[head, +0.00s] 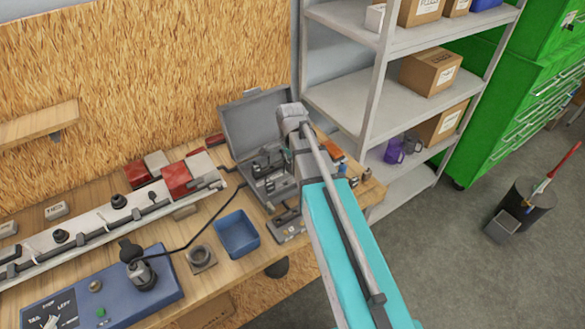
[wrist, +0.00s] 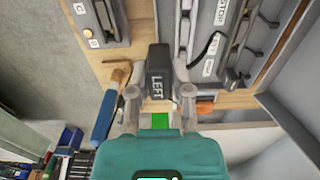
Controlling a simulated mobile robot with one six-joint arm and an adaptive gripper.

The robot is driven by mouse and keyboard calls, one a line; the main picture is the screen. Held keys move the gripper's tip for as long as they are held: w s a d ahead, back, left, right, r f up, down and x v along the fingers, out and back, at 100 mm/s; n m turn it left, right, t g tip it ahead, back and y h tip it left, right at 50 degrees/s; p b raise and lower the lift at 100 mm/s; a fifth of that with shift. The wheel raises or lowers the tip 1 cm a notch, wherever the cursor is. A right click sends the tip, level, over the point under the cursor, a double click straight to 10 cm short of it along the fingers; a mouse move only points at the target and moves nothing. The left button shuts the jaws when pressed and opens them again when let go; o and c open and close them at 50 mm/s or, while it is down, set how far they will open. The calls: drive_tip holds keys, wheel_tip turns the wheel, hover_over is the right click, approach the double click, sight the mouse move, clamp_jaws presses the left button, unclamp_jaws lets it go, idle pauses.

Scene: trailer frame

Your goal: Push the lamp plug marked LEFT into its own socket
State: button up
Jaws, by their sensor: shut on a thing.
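In the wrist view my gripper (wrist: 158,88) is shut on a black plug (wrist: 158,70) with white LEFT lettering on its face. One finger is on each side of the plug. A grey surface with white tags (wrist: 220,15), one reading STOP, and dark cords lies to the right. In the head view my arm reaches over the bench to the open grey case (head: 255,115); the fingers and plug are hard to make out there. I cannot identify the LEFT socket with certainty; the white beam (head: 25,262) carries several dark round fittings (head: 118,201).
A blue panel (head: 110,290) with a dial has a black connector (head: 141,272) and a cord running toward the case. Shelves (head: 345,105) stand right.

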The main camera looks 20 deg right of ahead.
drive_tip(key=w+d+f+b, duration=0.1)
drive_tip(key=w+f+b, duration=0.2)
drive_tip(key=w, duration=1.2)
drive_tip(key=shift+w+d, duration=0.2)
drive_tip(key=shift+d, duration=0.05)
drive_tip(key=shift+f, duration=0.1)
idle(0.5)
drive_tip(key=shift+f+b, duration=1.75)
drive_tip(key=shift+b, duration=0.05)
drive_tip(key=shift+f+b, duration=0.7)
drive_tip(key=shift+f, duration=0.25)
drive_tip(key=shift+f+b, duration=1.15)
drive_tip(key=shift+b, duration=0.25)
idle(0.8)
drive_tip(key=o, duration=0.8)
drive_tip(key=shift+o, duration=0.2)
